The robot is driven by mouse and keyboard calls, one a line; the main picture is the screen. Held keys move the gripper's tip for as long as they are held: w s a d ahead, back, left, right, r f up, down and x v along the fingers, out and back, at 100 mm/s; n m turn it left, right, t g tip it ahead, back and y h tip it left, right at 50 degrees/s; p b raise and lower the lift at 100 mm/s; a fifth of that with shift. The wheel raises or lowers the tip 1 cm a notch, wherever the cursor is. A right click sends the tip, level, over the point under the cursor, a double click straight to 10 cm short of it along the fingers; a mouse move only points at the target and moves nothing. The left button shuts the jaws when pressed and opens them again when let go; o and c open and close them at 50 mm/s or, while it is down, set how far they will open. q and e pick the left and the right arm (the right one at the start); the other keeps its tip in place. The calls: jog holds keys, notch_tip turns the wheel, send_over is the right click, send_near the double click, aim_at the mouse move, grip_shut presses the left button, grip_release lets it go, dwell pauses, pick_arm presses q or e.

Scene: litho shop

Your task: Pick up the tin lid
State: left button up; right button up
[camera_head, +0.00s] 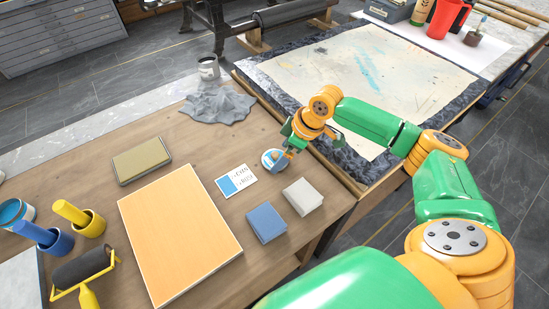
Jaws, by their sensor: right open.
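A small round white-and-blue disc, which looks like the tin lid (271,158), lies on the wooden table near its right edge. My right gripper (286,153) reaches in from the right and points down at the lid's right side. Its jaws are open, and one finger overlaps the lid in the picture. I cannot tell whether it touches the lid. The gripper hides part of the lid's right side. My left gripper is not in view.
A blue-and-white card (236,180), a blue block (266,223) and a grey block (303,196) lie close by. A crumpled grey cloth (217,104) and a grey can (208,68) stand behind. An orange panel (180,233) covers the table's middle.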

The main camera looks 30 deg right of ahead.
jog(key=shift+w+x, duration=0.2)
jog(key=shift+x, duration=0.95)
jog(key=shift+s+d+r, duration=0.1)
jog(key=shift+s+r, duration=0.05)
jog(key=c, duration=1)
